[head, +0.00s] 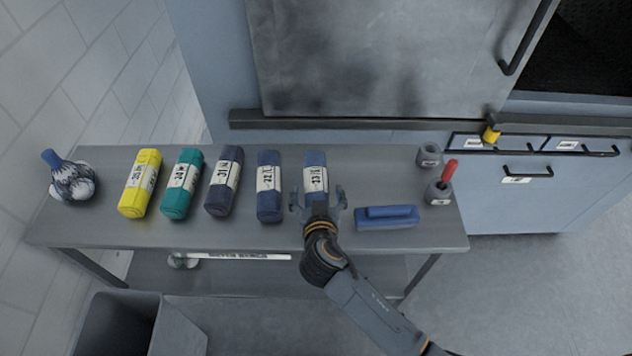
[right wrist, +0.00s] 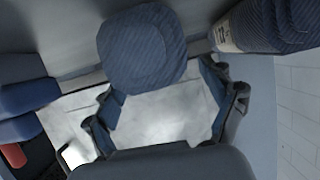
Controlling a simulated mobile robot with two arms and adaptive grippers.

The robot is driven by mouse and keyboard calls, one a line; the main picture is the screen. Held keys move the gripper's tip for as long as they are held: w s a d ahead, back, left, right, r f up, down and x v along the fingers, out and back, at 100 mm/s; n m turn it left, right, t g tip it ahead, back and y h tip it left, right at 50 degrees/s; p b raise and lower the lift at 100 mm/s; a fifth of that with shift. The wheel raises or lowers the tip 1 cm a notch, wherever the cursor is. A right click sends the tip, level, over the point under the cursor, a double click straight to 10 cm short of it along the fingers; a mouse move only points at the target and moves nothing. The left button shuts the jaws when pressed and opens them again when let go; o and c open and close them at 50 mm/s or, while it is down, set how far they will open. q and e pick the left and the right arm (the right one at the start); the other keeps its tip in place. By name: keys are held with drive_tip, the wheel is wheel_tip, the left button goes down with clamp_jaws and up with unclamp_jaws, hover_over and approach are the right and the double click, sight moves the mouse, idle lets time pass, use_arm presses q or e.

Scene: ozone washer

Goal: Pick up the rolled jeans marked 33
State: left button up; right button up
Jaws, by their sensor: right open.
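The rolled jeans whose label appears to read 33 (head: 315,160) lie on the grey table, a blue roll with a white label band, the rightmost in a row of rolls. My right gripper (head: 318,200) is open at the roll's near end, its fingers to either side. In the right wrist view the round blue end of this roll (right wrist: 142,48) lies ahead of the open fingers, with bare space between them. I cannot tell whether the fingers touch it. My left gripper is out of view.
A blue roll marked 32 (head: 269,205) lies just left, then dark blue, teal and yellow rolls. A blue brush-like block (head: 388,217) sits close on the right, with two grey cups (head: 429,155) beyond. A cabinet (head: 370,60) stands behind the table (head: 400,150).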

sight(316, 187)
drive_tip(key=shift+p+x, duration=0.35)
drive_tip(key=shift+x, duration=1.5)
drive_tip(key=shift+s, duration=0.1)
drive_tip(key=shift+c, duration=0.4)
drive_tip(key=c, duration=1.4)
drive_tip(key=shift+r, duration=0.1)
drive_tip(key=shift+c, duration=0.4)
drive_tip(key=shift+a+r, duration=0.1)
